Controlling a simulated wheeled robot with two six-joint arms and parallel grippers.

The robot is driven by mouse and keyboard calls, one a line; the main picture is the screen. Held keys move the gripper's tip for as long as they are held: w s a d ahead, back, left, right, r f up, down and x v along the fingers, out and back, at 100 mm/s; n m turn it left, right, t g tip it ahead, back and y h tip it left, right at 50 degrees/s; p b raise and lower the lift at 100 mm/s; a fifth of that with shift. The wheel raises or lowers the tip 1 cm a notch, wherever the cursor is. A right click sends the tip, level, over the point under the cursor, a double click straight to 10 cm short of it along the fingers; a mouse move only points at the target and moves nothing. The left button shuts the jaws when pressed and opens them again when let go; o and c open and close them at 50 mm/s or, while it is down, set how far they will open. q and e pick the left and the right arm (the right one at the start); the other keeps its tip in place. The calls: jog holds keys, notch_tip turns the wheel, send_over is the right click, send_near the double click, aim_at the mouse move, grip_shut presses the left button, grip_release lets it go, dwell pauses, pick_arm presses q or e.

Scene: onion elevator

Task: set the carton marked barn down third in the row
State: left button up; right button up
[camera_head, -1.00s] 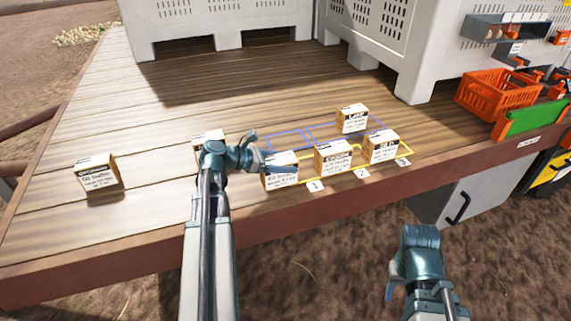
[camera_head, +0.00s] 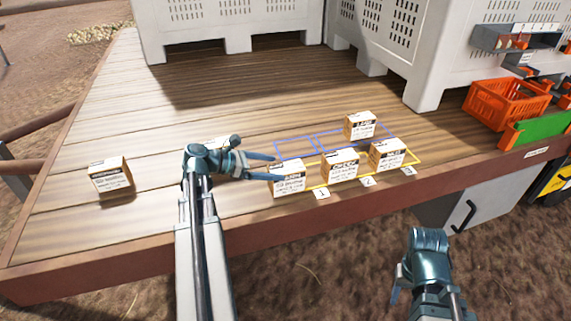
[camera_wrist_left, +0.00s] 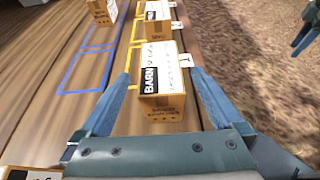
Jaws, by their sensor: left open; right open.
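The carton marked BARN (camera_wrist_left: 162,75) is in the left wrist view, upright on the planks beside the tag 1. In the head view it is the leftmost carton (camera_head: 287,180) of the front row. My left gripper (camera_wrist_left: 160,76) is open, with its fingers on either side of the carton's near end and gaps visible. It also shows in the head view (camera_head: 271,166), pointing right at the carton. Two more cartons, the middle one (camera_head: 340,166) and the right one (camera_head: 388,155), stand by tags 2 and 3. My right gripper (camera_head: 399,284) is open and empty, in front of the deck.
A carton (camera_head: 360,126) stands in the blue outlines behind the row. One carton (camera_head: 111,178) stands far left; another (camera_head: 217,144) is partly hidden behind my left arm. An orange crate (camera_head: 505,102) is at right, pale bins (camera_head: 400,60) behind. The left planks have free room.

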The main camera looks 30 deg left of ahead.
pick_arm(q)
jog(key=p+v, duration=0.1)
jog(key=v, duration=0.3)
jog(key=shift+s+a+r, duration=0.1)
jog(key=shift+s+a, duration=0.05)
dwell(0.5)
